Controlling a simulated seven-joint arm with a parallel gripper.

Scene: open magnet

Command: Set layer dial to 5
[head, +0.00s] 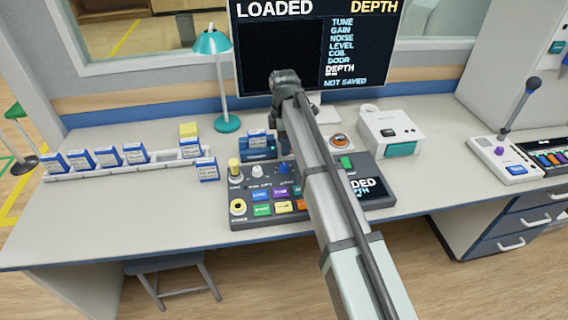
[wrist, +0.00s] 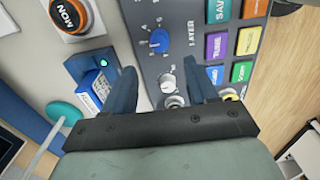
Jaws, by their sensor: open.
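The blue layer dial (head: 283,168) is on the top row of the control console (head: 240,222), partly behind my arm. In the wrist view the blue dial (wrist: 159,41) has small digits around it and the word LAYER beside it. I cannot tell which digit it points to. My gripper (wrist: 160,66) is open and empty above the console, its fingers apart. The blue dial shows just past the fingertips, and a white knob (wrist: 167,82) shows between the fingers. In the head view my arm mostly hides the gripper (head: 284,142).
A blue box with a card (head: 258,146) stands behind the console, beside a round orange button (head: 339,141). A white device (head: 390,132) is at the right. A teal lamp (head: 212,45) and a card rack (head: 110,168) are at the left. The monitor (head: 280,55) reads LOADED, DEPTH.

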